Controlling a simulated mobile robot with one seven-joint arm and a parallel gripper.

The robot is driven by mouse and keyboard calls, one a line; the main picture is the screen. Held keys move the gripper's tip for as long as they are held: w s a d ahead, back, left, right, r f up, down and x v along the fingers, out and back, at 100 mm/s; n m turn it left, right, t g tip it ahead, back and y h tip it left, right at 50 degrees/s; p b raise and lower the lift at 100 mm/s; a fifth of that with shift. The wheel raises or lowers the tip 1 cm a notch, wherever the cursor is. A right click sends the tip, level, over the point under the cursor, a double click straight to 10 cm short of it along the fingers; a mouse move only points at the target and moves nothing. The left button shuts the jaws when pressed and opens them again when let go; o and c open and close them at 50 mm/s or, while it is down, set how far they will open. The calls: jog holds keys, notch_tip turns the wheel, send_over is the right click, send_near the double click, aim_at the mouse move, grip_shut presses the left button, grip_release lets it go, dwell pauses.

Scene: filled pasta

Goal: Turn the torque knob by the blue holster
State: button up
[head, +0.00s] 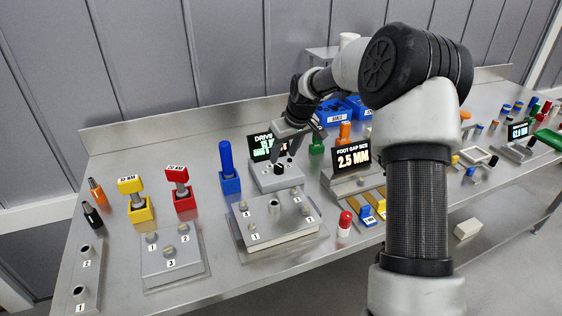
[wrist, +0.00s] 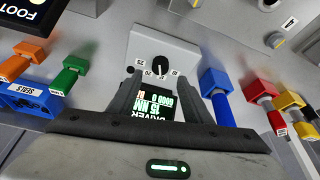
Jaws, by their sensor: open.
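The torque knob (head: 278,168) is a small black knob on a grey box (head: 262,182), right of the blue holster (head: 230,184), which holds an upright blue driver (head: 226,157). In the wrist view the knob (wrist: 158,65) sits by printed numbers on the box face (wrist: 172,48). The driver display (head: 262,143) stands behind the knob and seems to read 15 NM. My gripper (head: 288,152) is open above the box. In the wrist view its two fingers (wrist: 160,78) point toward the knob, one on each side, apparently not touching it. The blue holster (wrist: 210,80) is to their right.
Red (head: 183,200) and yellow (head: 140,209) holsters stand left. A plate with numbered posts (head: 290,240) lies in front. Blue bins (head: 338,112) are behind.

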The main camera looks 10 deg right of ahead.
jog(key=v, duration=1.1)
jog(key=shift+r, duration=0.1)
jog(key=s+a+r+m+t+h+p, duration=0.1)
jog(key=s+r, duration=0.5)
jog(key=s, duration=0.4)
jog(key=s+a+r+m+t+h+p, duration=0.1)
jog(key=s+a+r+p, duration=0.1)
jog(key=s+r, duration=0.6)
jog(key=s+f+m+p, duration=0.2)
jog(key=s+p, duration=0.1)
jog(key=s, duration=1.5)
jog(key=shift+f+m+g, duration=0.3)
jog(key=shift+f, duration=0.05)
